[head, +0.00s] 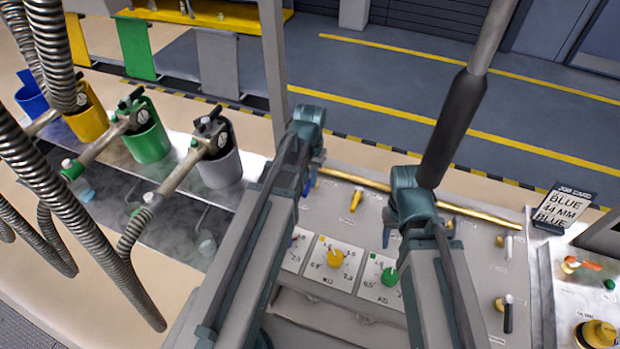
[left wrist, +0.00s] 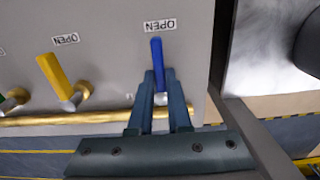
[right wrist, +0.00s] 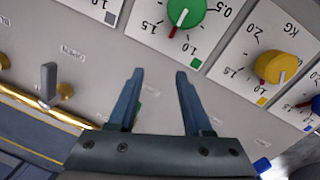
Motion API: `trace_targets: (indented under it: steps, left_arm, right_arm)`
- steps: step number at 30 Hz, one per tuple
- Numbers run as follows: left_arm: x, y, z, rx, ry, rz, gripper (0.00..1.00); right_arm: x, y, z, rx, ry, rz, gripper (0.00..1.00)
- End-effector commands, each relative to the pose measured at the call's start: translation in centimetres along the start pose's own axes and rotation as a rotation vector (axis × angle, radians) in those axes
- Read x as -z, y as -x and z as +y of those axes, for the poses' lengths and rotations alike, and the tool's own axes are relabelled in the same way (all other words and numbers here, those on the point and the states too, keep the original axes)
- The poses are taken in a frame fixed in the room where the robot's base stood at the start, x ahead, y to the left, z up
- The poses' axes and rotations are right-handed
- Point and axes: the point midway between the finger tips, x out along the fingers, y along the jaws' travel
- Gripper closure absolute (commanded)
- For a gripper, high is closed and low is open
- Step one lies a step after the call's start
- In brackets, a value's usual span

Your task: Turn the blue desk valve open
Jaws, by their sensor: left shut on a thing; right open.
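The blue desk valve has a blue lever handle (left wrist: 157,50), seen in the left wrist view below an OPEN label. The handle stands nearly upright in that view and points toward the label. My left gripper (left wrist: 160,76) is shut on the handle, one finger on each side. The fingers hide its lower part and pivot. In the head view a bit of blue (head: 308,187) shows beside my left arm. My right gripper (right wrist: 159,74) is open and empty over the desk panel, near the green dial (right wrist: 186,10).
A yellow valve lever (left wrist: 54,76) sits beside the blue one, tilted. A brass pipe (left wrist: 60,119) runs along the panel edge. A grey lever (right wrist: 48,82) and a yellow dial (right wrist: 277,67) show near my right gripper. A job card (head: 562,208) stands at the right.

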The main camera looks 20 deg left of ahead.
Motion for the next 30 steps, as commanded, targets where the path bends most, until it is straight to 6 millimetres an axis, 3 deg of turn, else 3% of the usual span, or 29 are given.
trace_targets:
  steps: [6,7,12,23,30]
  left_arm:
    - [0.0,0.0,-0.1,0.002,-0.002,0.000,1.00]
    - [0.0,0.0,-0.1,0.002,-0.002,0.000,0.80]
    - [0.0,0.0,0.0,0.001,-0.001,0.000,0.54]
    - [0.0,0.2,0.0,0.001,0.000,0.000,0.54]
    - [0.0,2.1,0.0,0.001,0.000,0.000,0.54]
  right_arm:
    - [0.0,0.0,0.0,0.000,0.000,0.000,0.50]
    - [0.0,0.0,0.0,0.000,0.000,0.000,0.50]
    - [0.0,0.0,0.0,0.000,0.000,0.000,0.50]
    - [0.0,0.2,0.0,0.000,0.000,0.000,0.50]
    - [-0.1,2.1,0.2,0.000,0.001,0.000,0.50]
